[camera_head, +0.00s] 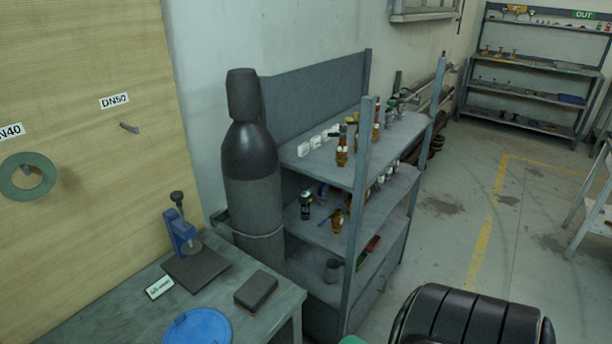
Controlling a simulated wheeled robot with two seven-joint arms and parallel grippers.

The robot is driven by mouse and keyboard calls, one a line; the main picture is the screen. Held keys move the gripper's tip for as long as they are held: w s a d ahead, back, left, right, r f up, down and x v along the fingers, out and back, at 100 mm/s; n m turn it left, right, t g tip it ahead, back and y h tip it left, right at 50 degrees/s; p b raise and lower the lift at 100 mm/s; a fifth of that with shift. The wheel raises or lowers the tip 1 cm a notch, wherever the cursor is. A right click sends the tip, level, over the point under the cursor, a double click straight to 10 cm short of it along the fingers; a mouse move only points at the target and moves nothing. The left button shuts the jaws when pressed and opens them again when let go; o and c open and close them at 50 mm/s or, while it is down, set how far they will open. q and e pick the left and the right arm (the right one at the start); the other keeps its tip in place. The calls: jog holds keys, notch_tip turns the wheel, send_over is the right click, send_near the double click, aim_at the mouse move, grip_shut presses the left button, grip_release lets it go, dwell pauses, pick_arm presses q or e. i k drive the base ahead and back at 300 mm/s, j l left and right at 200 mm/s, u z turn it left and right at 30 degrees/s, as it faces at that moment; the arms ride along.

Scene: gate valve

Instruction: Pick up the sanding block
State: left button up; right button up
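A dark, brick-shaped block (256,290), which looks like the sanding block, lies flat near the right edge of the grey-green workbench (112,310). It has a dark grey top and a brownish side. Nothing touches it from above. Neither of my grippers shows in the head view.
A blue press-like tool (181,230) on a dark plate stands behind the block, with a small white label (160,287) beside it. A blue round dish (199,328) is in front. A gas cylinder (252,180) and a shelf rack (362,200) stand behind the bench. Floor shows right.

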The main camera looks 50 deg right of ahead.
aim_at(252, 296)
jog(key=z, duration=1.25)
jog(key=u, duration=1.9)
jog(key=z, duration=1.9)
